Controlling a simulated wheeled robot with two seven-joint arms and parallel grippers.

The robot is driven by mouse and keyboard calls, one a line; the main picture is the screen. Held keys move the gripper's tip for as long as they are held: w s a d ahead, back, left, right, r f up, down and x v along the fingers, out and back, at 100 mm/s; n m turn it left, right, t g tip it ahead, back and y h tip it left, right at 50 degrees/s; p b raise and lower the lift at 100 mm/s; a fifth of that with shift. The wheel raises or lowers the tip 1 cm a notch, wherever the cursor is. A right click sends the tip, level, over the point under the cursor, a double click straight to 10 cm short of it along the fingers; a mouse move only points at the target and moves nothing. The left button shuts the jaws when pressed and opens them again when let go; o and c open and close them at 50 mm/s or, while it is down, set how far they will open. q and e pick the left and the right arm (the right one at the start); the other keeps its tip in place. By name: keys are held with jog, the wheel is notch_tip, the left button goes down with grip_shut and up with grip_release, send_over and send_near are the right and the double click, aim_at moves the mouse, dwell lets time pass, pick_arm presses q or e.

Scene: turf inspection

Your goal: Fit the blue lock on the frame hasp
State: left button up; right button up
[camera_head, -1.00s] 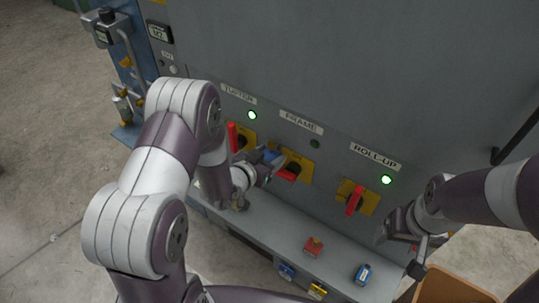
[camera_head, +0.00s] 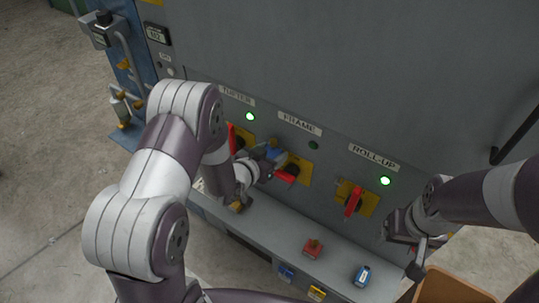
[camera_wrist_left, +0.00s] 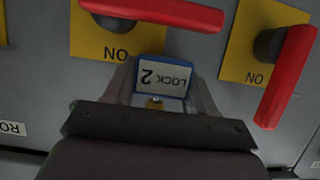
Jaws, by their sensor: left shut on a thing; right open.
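My left gripper (camera_head: 266,166) is shut on a blue lock (camera_wrist_left: 160,76), labelled "LOCK 2", which appears upside down in the left wrist view. In the head view the lock (camera_head: 273,155) is in front of the panel beside the FRAME switch. That switch has a yellow plate (camera_head: 304,170) and a red handle (camera_head: 285,178), turned sideways. In the wrist view the red handle (camera_wrist_left: 160,12) lies just above the lock. The hasp cannot be made out, and I cannot tell whether the lock touches it. My right gripper (camera_head: 388,232) is open and empty, right of the ROLL-UP switch.
The TUFTER red handle (camera_head: 231,137) and ROLL-UP red handle (camera_head: 353,201) point upright; their green lamps are lit, FRAME's lamp (camera_head: 313,145) is dark. A red lock (camera_head: 313,248) and another blue lock (camera_head: 362,275) sit on the ledge (camera_head: 270,228). A brown bin (camera_head: 455,288) stands lower right.

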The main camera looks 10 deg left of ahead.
pick_arm(q)
jog(key=shift+w+d, duration=0.1)
jog(key=shift+w, duration=0.25)
pick_arm(e)
jog(key=shift+f, duration=0.1)
pick_arm(q)
jog(key=shift+w+r, duration=0.25)
jog(key=shift+r, duration=0.05)
pick_arm(e)
jog(key=shift+s+a, duration=0.1)
jog(key=shift+s, duration=0.15)
dwell(0.4)
